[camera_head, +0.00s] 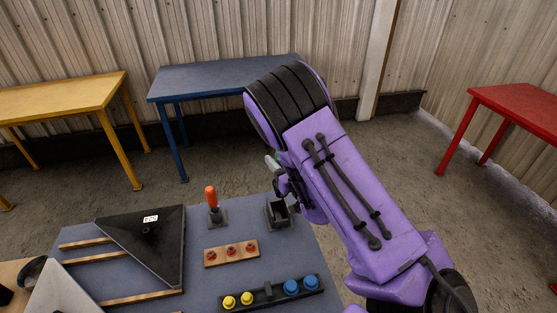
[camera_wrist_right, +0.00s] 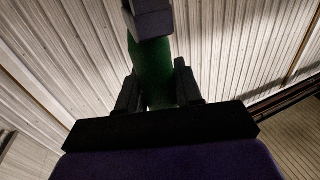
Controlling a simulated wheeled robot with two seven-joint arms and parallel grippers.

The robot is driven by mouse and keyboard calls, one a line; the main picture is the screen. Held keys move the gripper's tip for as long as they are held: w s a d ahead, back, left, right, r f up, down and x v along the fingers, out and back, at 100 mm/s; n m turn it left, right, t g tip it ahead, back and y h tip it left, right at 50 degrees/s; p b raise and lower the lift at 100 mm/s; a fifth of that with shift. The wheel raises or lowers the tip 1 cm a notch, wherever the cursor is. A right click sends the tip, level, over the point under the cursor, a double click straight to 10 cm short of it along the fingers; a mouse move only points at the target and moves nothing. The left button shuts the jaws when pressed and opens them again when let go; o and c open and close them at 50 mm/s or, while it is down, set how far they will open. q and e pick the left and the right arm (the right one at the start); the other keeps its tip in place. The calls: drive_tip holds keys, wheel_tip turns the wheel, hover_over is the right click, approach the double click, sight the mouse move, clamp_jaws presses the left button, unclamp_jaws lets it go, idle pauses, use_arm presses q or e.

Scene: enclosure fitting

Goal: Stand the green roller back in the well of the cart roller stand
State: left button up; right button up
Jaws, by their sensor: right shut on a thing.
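The green roller (camera_wrist_right: 153,75) stands between the fingers of my right gripper (camera_wrist_right: 160,90) in the right wrist view, with a grey block-like end (camera_wrist_right: 150,20) at the top of the picture. My right gripper (camera_head: 283,183) is shut on it. In the head view the arm hides most of the gripper, and I cannot make out the roller's green body. A dark open-topped stand (camera_head: 278,214), which looks like the cart roller stand, is on the blue-grey table just below the gripper. My left gripper is not in view.
A wooden strip with red pieces (camera_head: 231,253), a rack with yellow and blue knobs (camera_head: 268,293) and a black panel (camera_head: 150,235) share the table (camera_head: 205,285). Other tables stand behind.

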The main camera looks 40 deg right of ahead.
drive_tip(key=f+b, duration=0.1)
drive_tip(key=f, duration=0.1)
drive_tip(key=w+f+b, duration=0.1)
drive_tip(key=f+b, duration=0.1)
drive_tip(key=shift+f, duration=0.1)
drive_tip(key=shift+s+f+b, duration=0.1)
drive_tip(key=shift+f+b, duration=0.2)
drive_tip(key=shift+b, duration=0.1)
drive_tip(key=shift+w+f+b, duration=0.2)
drive_tip(key=shift+f+b, duration=0.3)
drive_tip(key=shift+f, duration=0.1)
drive_tip(key=shift+w+f+b, duration=0.15)
drive_tip(key=shift+f+b, duration=0.3)
drive_tip(key=shift+f, duration=0.15)
drive_tip(key=f+b, duration=0.2)
drive_tip(key=shift+s+f, duration=0.2)
drive_tip(key=shift+f, duration=0.1)
use_arm(q)
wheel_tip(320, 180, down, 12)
drive_tip(key=b, duration=0.3)
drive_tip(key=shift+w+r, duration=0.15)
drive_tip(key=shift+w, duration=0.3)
use_arm(e)
drive_tip(key=shift+w+f, duration=0.1)
drive_tip(key=shift+f, duration=1.6)
drive_tip(key=o, duration=1.2)
